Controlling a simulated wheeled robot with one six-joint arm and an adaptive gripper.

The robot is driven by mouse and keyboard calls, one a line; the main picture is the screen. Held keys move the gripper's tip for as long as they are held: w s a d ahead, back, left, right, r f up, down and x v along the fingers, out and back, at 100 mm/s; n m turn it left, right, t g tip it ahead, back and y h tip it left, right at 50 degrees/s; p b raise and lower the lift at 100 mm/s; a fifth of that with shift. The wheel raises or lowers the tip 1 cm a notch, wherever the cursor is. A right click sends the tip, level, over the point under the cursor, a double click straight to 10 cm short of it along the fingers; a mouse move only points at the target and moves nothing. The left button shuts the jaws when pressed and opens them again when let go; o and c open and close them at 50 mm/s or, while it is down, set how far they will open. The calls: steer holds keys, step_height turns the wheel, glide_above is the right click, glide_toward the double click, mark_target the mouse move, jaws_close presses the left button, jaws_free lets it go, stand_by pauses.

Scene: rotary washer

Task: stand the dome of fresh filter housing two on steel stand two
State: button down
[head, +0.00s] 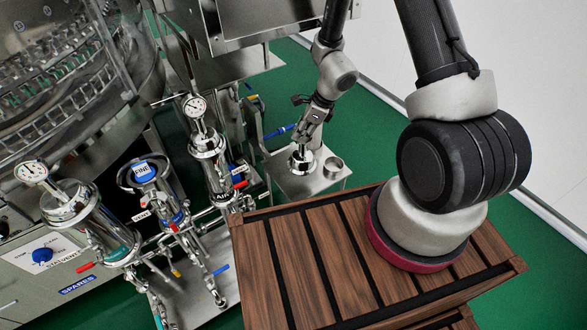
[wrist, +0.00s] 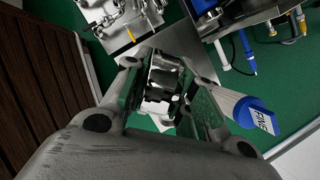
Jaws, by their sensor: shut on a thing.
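My gripper (head: 306,139) reaches down over a small steel stand (head: 292,185) right of the pipework. It is shut on a shiny steel dome (head: 302,160), which is upright at the left part of the stand's top. Whether the dome touches the top I cannot tell. In the wrist view the dome (wrist: 161,82) sits between the two fingers of my gripper (wrist: 163,90), which hide its sides. The middle housing, with a blue cap marked FINE (head: 148,171), stands open among the pipes.
A white cartridge with a blue FINE end (wrist: 256,113) is beside my gripper in the wrist view. Housings with gauges (head: 72,203) (head: 207,150) flank the middle one. A slatted wooden crate (head: 290,260) is in front.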

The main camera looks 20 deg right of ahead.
mark_target(302, 152)
step_height(302, 152, down, 10)
steer(key=shift+w+r, duration=0.1)
stand_by(0.4)
steer(key=c, duration=1.2)
jaws_free()
steer(key=shift+o, duration=0.2)
